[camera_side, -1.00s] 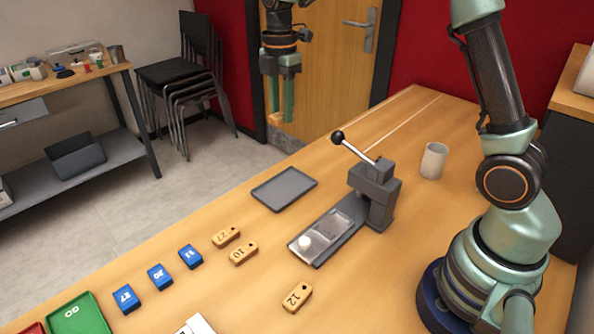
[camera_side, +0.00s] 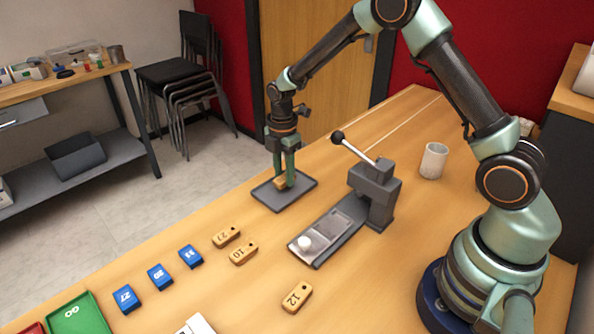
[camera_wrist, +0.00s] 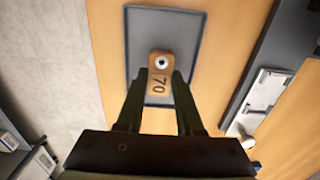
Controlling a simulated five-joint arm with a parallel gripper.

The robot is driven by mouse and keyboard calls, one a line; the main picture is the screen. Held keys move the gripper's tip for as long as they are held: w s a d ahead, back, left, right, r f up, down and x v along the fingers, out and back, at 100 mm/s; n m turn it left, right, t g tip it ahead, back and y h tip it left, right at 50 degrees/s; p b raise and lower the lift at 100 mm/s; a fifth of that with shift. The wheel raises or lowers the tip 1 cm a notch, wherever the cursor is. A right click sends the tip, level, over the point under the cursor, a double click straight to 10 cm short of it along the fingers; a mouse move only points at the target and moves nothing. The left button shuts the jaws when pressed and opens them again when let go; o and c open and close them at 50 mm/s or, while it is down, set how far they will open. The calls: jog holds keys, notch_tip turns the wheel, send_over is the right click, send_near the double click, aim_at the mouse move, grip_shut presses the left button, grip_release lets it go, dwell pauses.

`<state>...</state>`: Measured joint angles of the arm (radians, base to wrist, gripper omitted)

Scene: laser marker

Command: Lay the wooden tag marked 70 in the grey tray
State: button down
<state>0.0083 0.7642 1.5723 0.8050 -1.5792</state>
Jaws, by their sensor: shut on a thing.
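The wooden tag marked 70 (camera_wrist: 160,77) is between my gripper's fingertips in the wrist view, its hole at the far end. It also shows in the side view (camera_side: 281,184), low over the grey tray, partly hidden by the fingers. My gripper (camera_side: 284,178) points down and is shut on the tag; its fingers also show in the wrist view (camera_wrist: 157,92). The grey tray (camera_side: 301,183) lies flat on the table under the tag, otherwise bare. I cannot tell whether the tag touches the tray floor.
Wooden tags marked 27 (camera_side: 227,237), 10 (camera_side: 243,253) and 12 (camera_side: 297,297) lie on the table. Blue tags (camera_side: 160,277) and a green tray (camera_side: 78,320) are at the lower left. A lever press (camera_side: 374,192) and a white cup (camera_side: 433,161) stand right of the grey tray.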

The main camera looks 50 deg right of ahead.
aim_at(284, 178)
jog(key=shift+f, duration=0.95)
jog(key=c, duration=0.5)
grip_release()
jog(key=shift+f, duration=0.1)
jog(key=shift+c, duration=0.2)
jog(key=s+r+m+t, duration=0.1)
jog(key=s+r+m, duration=0.3)
jog(key=r, duration=0.7)
jog(key=s+r+m+t, duration=0.1)
jog(key=s+r+m, duration=0.25)
jog(key=r, duration=0.75)
jog(key=s+r+m+t, duration=0.2)
jog(key=s+m+t, duration=0.1)
jog(key=s+m, duration=0.7)
jog(key=shift+s+a+r+t, duration=0.2)
jog(key=shift+s+t, duration=0.1)
jog(key=shift+s, duration=0.2)
